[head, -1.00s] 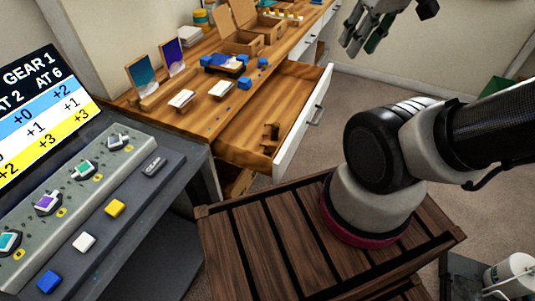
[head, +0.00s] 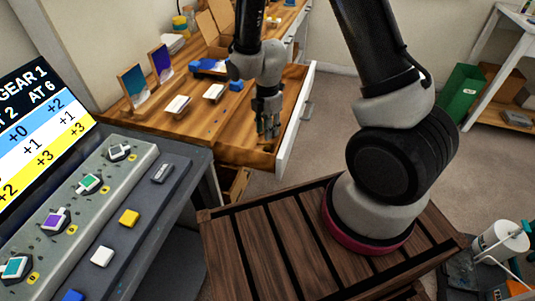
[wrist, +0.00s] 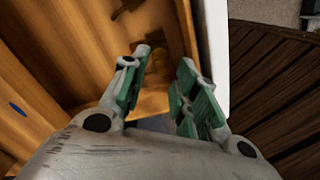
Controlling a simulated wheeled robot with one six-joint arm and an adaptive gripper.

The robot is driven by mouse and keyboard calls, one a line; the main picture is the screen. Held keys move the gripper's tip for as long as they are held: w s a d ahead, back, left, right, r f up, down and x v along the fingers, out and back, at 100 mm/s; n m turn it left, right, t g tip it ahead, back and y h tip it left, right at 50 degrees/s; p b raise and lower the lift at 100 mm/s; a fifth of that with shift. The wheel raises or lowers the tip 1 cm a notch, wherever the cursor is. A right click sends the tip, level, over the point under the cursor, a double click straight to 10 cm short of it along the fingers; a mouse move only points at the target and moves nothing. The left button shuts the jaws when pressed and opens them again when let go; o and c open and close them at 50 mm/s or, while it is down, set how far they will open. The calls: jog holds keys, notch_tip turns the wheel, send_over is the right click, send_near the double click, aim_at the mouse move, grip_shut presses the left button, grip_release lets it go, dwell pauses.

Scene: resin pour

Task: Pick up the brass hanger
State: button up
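My gripper (head: 268,128) hangs down into the open wooden drawer (head: 233,156), near its front end. In the wrist view my gripper (wrist: 163,66) is open, with its green-padded fingers apart. A small yellowish, brass-coloured piece (wrist: 157,60) lies in the drawer between and just beyond the fingertips; it looks like the brass hanger, but its full shape is partly hidden. Brown wooden pieces (wrist: 128,9) lie beside it in the drawer. In the head view my gripper covers most of this spot. I see no contact between the fingers and the piece.
The drawer's white front (head: 297,125) stands close beside my gripper. The wooden desk (head: 160,125) holds white card stacks (head: 178,106), two upright panels and boxes. A grey console (head: 120,215) with coloured buttons is at the left. A dark slatted wooden top (head: 265,240) is in front.

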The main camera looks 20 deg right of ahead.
aim_at(267, 147)
jog(key=f, duration=0.8)
jog(key=shift+s+a, duration=0.2)
grip_shut()
